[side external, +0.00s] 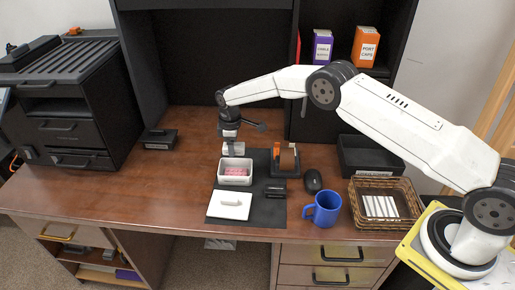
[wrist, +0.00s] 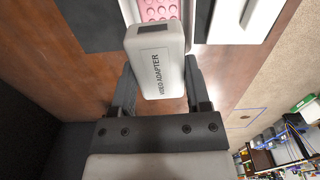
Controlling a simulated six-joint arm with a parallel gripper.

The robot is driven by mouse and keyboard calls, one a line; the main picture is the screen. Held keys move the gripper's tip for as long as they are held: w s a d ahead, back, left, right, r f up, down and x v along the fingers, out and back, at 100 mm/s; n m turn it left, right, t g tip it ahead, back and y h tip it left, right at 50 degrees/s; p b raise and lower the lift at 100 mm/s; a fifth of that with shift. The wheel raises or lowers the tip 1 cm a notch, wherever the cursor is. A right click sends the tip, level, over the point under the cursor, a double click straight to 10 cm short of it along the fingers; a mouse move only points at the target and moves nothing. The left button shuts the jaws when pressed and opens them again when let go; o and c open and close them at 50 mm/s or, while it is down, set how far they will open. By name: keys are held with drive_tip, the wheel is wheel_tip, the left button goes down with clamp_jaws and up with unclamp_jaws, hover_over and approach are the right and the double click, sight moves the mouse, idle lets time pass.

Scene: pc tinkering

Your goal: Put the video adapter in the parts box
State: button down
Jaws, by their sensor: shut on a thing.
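My gripper (side external: 235,146) is shut on the video adapter (wrist: 161,62), a white block with a black-lettered label. In the wrist view the adapter sits between my two dark fingers (wrist: 160,90). In the side view it shows only as a small pale shape (side external: 240,147) under the wrist, above the desk. A small white box (side external: 235,181) with pink contents stands just in front of and below my gripper. Its pink contents also show in the wrist view (wrist: 157,9), beyond the adapter. No readable label tells me which container is the parts box.
A black mat (side external: 265,213) bears a white pad (side external: 230,212), a tape dispenser (side external: 286,166) and small dark items. To the right are a mouse (side external: 313,181), a blue mug (side external: 324,209), a wicker basket (side external: 388,231) and a black tray (side external: 372,173).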

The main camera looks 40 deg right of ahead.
drive_tip(key=shift+f, duration=0.15)
drive_tip(key=shift+f, duration=2.5)
unclamp_jaws()
drive_tip(key=shift+r, duration=3.85)
